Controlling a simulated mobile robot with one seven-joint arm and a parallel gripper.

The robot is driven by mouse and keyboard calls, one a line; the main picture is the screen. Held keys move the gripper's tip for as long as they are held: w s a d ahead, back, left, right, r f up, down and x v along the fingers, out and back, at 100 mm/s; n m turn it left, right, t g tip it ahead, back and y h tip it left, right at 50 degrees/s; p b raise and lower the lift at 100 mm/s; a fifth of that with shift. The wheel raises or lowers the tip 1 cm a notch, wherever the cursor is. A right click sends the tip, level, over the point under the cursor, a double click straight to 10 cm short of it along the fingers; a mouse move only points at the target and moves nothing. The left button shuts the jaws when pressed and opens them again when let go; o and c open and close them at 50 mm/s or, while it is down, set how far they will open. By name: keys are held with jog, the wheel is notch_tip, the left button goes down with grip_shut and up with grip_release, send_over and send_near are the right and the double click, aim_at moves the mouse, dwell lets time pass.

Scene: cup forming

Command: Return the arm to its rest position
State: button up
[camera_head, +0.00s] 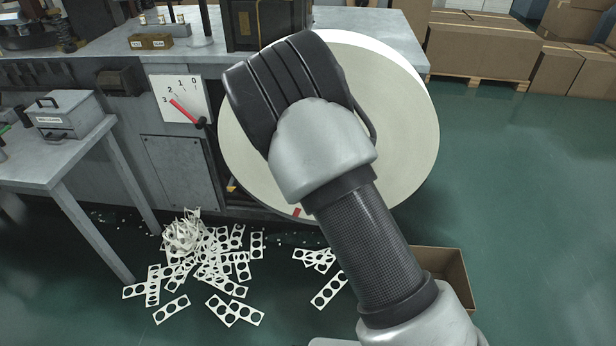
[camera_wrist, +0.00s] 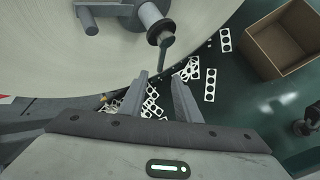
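In the wrist view the two fingers of my gripper (camera_wrist: 162,77) stand apart with nothing between them, so it is open and empty. In the head view my arm reaches up in front of a large pale roll (camera_head: 405,110), and its fingers are hidden there. The roll also fills the upper left of the wrist view (camera_wrist: 60,60), with a metal hub (camera_wrist: 151,14) at its middle. A dark rod with a knob (camera_wrist: 164,45) stands just beyond the fingertips, apparently apart from them.
A grey machine (camera_head: 180,165) with a red-pointer dial (camera_head: 180,97) stands behind. A grey table (camera_head: 60,155) with a metal box (camera_head: 62,115) is at left. Punched white scraps (camera_head: 215,255) litter the floor. An open carton (camera_head: 452,275) sits right of my arm. Green floor (camera_head: 530,190) at right is clear.

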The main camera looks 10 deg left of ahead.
dwell(0.3)
jog(key=s+d+r+m+h, duration=0.1)
jog(key=s+d+r+m, duration=0.3)
jog(key=d+r+m, duration=0.6)
jog(key=s+d+r+m+h, duration=0.1)
jog(key=s+d+r+m, duration=0.4)
jog(key=d+r, duration=0.55)
jog(key=s+r+m+g+y, duration=0.1)
jog(key=s+r+m, duration=0.25)
jog(key=s, duration=0.55)
jog(key=s+d+r+m, duration=0.1)
jog(key=s+r+m, duration=0.1)
jog(key=s+m, duration=0.5)
jog(key=s+r+m+g+y, duration=0.1)
jog(key=s+r+m, duration=0.15)
jog(key=s, duration=0.85)
notch_tip(320, 180, up, 25)
jog(key=p, duration=2.4)
jog(key=shift+w+d+n, duration=0.15)
jog(key=shift+w+n, duration=0.05)
jog(key=shift+n, duration=0.2)
jog(key=shift+f, duration=0.1)
